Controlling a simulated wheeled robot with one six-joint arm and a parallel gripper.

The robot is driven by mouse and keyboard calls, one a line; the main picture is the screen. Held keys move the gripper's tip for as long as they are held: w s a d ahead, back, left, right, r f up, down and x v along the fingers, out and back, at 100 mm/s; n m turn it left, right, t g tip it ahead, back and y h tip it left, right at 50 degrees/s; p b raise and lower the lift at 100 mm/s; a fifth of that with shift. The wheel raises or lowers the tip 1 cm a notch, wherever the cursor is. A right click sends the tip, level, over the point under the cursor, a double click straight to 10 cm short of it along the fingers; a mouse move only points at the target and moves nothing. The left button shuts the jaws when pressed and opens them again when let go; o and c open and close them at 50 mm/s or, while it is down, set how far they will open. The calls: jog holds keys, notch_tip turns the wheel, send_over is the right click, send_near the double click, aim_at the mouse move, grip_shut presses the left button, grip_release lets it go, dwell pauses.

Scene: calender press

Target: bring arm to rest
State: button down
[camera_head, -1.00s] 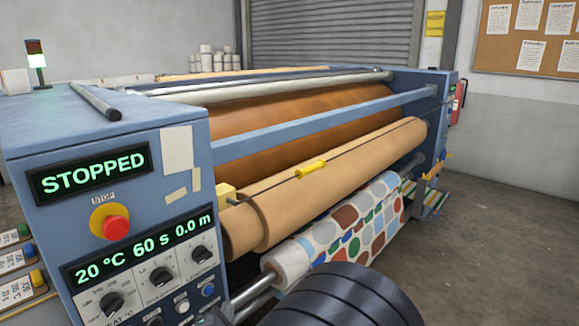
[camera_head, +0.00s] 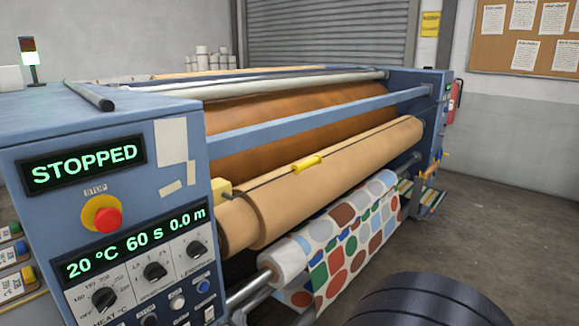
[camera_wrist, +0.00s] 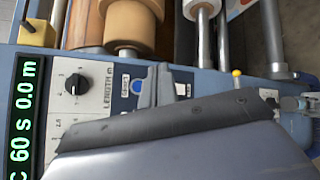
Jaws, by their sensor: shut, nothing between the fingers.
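My gripper (camera_wrist: 164,88) shows in the wrist view, shut and empty, in front of the press's control panel, with its large grey body filling the lower part of that view. Whether it touches the panel cannot be told. In the head view my gripper is not visible; only a dark rounded part of my arm (camera_head: 428,300) shows at the bottom right, in front of the calender press (camera_head: 85,130). The press display (camera_head: 84,166) reads STOPPED, and the lower display (camera_head: 136,242) reads 20 °C, 60 s and 0.0 m.
A red stop button (camera_head: 107,219) and several knobs sit on the near panel. A roll of patterned fabric (camera_head: 345,245) hangs low at the press front, under a tan roller (camera_head: 330,180). Grey floor (camera_head: 500,215) is open at the right.

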jog(key=w+a, duration=0.3)
jog(key=a, duration=0.1)
jog(key=shift+w+f+b, duration=0.2)
jog(key=shift+f+b, duration=0.05)
jog(key=shift+b, duration=0.1)
jog(key=shift+b, duration=0.4)
jog(key=r+p, duration=0.1)
jog(key=p, duration=0.2)
jog(key=shift+p, duration=0.55)
